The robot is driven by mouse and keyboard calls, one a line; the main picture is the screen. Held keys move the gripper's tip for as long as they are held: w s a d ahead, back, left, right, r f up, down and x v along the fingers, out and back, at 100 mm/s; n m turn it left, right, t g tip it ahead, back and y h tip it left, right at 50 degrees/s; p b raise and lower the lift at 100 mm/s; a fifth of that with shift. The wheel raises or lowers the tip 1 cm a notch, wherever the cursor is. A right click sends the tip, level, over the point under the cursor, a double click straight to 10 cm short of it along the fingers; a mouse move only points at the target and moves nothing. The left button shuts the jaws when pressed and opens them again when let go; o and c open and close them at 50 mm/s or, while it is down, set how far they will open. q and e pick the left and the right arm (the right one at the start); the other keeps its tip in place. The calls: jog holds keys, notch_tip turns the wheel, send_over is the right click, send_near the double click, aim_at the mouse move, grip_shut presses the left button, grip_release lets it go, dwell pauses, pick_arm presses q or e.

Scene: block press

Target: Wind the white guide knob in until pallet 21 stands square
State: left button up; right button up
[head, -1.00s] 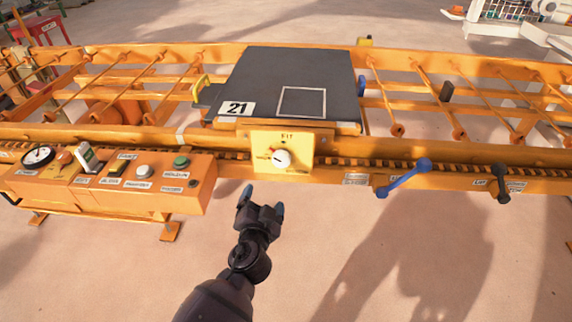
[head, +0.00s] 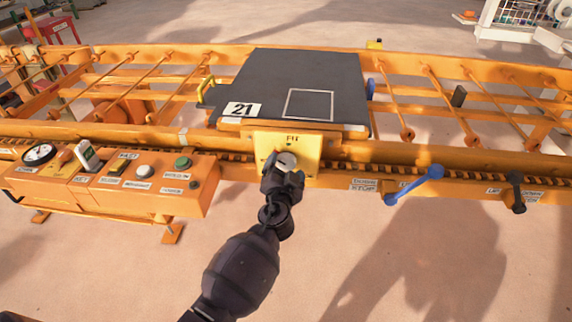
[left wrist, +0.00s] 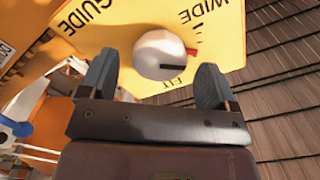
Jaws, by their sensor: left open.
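Pallet 21 (head: 270,80) is a dark slab with a white "21" label, lying on the orange conveyor; I cannot tell whether it is exactly square. The white guide knob (head: 287,160) sits on a yellow plate below it, partly hidden by my left gripper (head: 283,175). In the left wrist view the knob (left wrist: 160,52) stands between the open fingers of my left gripper (left wrist: 156,68), with a gap visible on each side. A red pointer (left wrist: 191,50) shows at the knob's right side, between the words "WIDE" and "FIT". My right gripper is not in view.
An orange control box (head: 130,185) with a gauge and several buttons stands left of the knob plate (head: 312,150). A blue lever (head: 414,185) and a black lever (head: 516,190) stick out on the right. The floor in front is clear.

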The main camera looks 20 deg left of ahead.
pick_arm(q)
jog(key=shift+x, duration=0.9)
jog(key=c, duration=0.9)
jog(key=shift+f+m, duration=0.1)
jog(key=shift+m, duration=0.5)
jog(key=shift+c, duration=0.2)
jog(key=shift+m, duration=1)
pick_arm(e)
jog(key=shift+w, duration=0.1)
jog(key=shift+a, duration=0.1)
pick_arm(q)
jog(key=o, duration=0.9)
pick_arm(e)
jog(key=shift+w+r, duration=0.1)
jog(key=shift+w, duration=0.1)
pick_arm(q)
jog(key=shift+o, duration=0.2)
